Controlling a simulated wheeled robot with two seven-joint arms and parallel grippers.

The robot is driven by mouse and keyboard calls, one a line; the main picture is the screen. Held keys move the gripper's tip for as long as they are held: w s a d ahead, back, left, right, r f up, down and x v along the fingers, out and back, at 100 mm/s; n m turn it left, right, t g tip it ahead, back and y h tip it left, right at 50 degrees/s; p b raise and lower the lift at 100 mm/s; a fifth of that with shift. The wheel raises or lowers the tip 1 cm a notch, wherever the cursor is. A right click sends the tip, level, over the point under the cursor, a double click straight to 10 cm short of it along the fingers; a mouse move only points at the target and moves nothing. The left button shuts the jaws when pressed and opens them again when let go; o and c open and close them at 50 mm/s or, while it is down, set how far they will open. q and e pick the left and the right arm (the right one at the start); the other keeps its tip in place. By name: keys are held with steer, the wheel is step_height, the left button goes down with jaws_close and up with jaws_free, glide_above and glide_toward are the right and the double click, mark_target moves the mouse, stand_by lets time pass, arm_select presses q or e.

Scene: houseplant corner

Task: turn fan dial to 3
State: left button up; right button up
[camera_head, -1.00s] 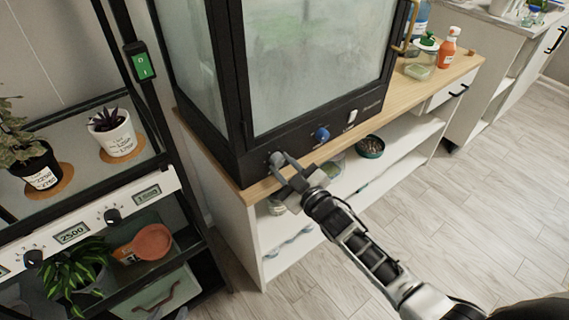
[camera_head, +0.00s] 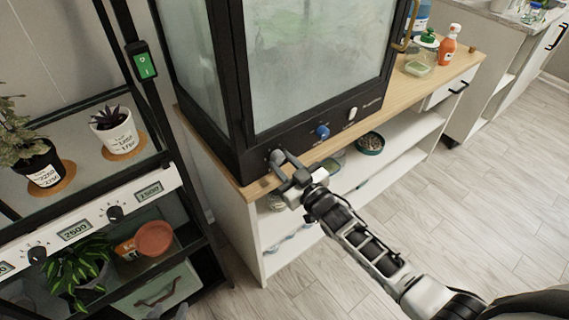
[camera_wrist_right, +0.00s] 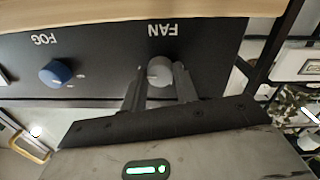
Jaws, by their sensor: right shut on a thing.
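The grey fan dial (camera_head: 276,156) sits at the left end of the black front panel of the glass cabinet (camera_head: 315,60). In the right wrist view the round fan dial (camera_wrist_right: 160,70) is under the label FAN, which appears upside down. My right gripper (camera_head: 283,163) reaches in from the lower right and is shut on the fan dial. Its two fingers (camera_wrist_right: 159,78) stand on either side of the dial in the wrist view. The dial's number marks are too small or hidden to read.
A blue fog dial (camera_head: 322,132) and a white switch (camera_head: 352,114) are on the same panel, to the right. A black rack (camera_head: 130,185) with potted plants stands close on the left. A red-orange bottle (camera_head: 449,45) stands on the wooden counter (camera_head: 465,68).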

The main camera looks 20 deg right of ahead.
steer(key=o, duration=1)
steer(key=shift+c, duration=0.2)
steer(key=v, duration=1.6)
steer(key=shift+d, duration=0.1)
steer(key=s+a+f+m+g+h, duration=0.1)
steer(key=s+a+f+g, duration=0.1)
steer(key=s+f+g, duration=0.1)
steer(key=s+a+f+m+g+h, duration=0.1)
steer(key=s+a+f+m+g, duration=0.1)
steer(key=s, duration=0.4)
steer(key=shift+s+a+f+g, duration=0.25)
steer(key=shift+a+f+g, duration=0.35)
steer(key=shift+a+g, duration=0.3)
